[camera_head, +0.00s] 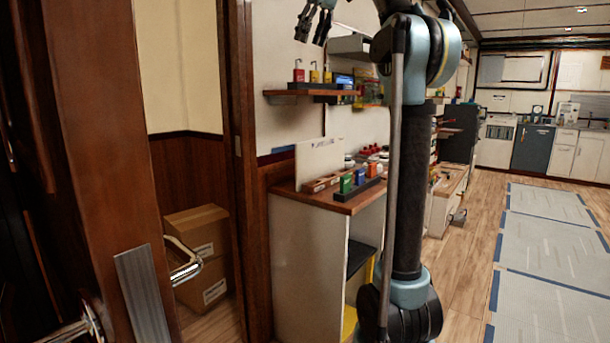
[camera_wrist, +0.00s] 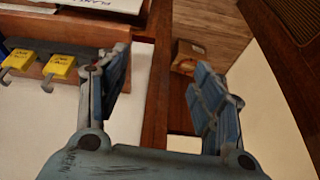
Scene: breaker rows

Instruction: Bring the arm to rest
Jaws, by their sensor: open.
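My gripper (camera_head: 317,22) shows at the top of the head view, partly cut off by the frame's top edge. It is held high, above and in front of the wall shelf. In the wrist view my gripper (camera_wrist: 160,78) has its two blue-grey fingers spread wide apart, with nothing between them. My arm stands upright in the middle of the head view and bends over at the top.
A wooden shelf (camera_head: 310,94) holds red and yellow padlocks; yellow padlocks (camera_wrist: 60,66) also show in the wrist view. Below is a cabinet (camera_head: 305,255) with coloured padlocks on top. An open door (camera_head: 95,130) and cardboard boxes (camera_head: 197,228) are left.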

